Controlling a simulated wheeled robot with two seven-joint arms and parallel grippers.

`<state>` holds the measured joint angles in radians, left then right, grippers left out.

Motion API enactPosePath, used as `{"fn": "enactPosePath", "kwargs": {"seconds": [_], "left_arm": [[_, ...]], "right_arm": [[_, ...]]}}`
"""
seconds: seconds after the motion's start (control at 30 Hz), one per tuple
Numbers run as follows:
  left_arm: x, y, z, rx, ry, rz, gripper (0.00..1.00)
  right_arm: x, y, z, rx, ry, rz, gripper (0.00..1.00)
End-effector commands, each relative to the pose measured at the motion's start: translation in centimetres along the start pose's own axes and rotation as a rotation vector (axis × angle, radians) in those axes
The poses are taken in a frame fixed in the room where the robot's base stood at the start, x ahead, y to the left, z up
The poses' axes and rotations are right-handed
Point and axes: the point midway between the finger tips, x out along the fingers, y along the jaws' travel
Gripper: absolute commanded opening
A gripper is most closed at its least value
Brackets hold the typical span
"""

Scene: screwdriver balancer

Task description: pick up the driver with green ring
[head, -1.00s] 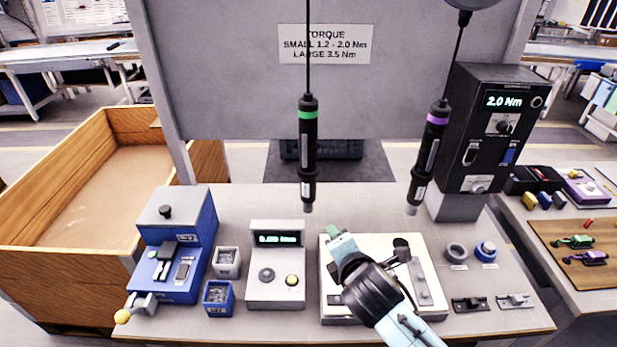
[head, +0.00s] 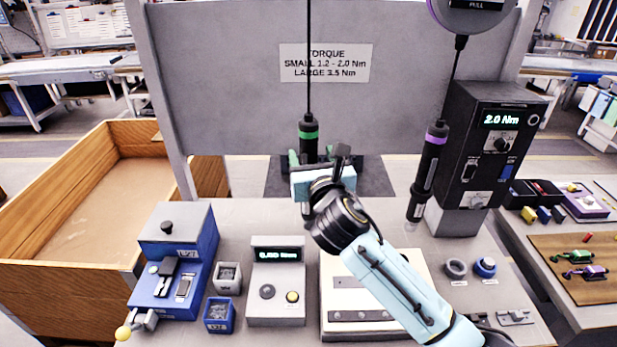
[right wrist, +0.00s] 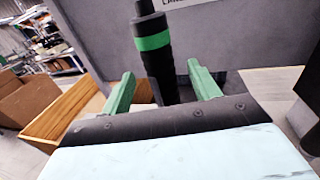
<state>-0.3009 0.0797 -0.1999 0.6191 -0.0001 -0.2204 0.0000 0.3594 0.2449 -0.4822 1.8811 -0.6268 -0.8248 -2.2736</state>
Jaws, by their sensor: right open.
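The driver with the green ring (head: 308,133) hangs upright on a cable in front of the grey panel in the head view. Its lower part is mostly hidden behind my right gripper. In the right wrist view the black driver with its green ring (right wrist: 153,42) stands between the two green fingers, towards the left one. My right gripper (head: 313,157) is open, with its fingers on either side of the driver's body, below the ring. It also shows in the right wrist view (right wrist: 163,84). My left gripper is not in view.
A driver with a purple ring (head: 429,168) hangs to the right, beside the black torque controller (head: 492,145). Below are a blue fixture (head: 176,255), small bins, a grey display box (head: 276,285) and a cream plate (head: 345,300). A wooden crate (head: 60,250) stands left.

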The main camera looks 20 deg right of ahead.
Motion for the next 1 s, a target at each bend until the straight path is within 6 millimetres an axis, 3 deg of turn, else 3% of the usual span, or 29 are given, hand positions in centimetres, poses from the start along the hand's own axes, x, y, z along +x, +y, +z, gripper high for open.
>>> {"fn": "enactPosePath", "kwargs": {"seconds": [0.23, 0.53, 0.87, 1.0], "left_arm": [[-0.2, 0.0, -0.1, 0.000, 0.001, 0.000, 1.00], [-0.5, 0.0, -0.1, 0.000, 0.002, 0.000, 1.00], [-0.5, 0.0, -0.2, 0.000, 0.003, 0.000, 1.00], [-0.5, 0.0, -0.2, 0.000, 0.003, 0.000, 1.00]], "right_arm": [[1.6, 0.0, 0.0, 0.003, 0.002, 0.000, 0.61], [5.4, 0.0, 0.0, 0.003, 0.002, -0.001, 0.61], [6.0, 0.1, -0.1, 0.003, 0.001, 0.001, 0.61], [6.0, 0.1, -0.1, 0.003, 0.001, 0.001, 0.45]]}}
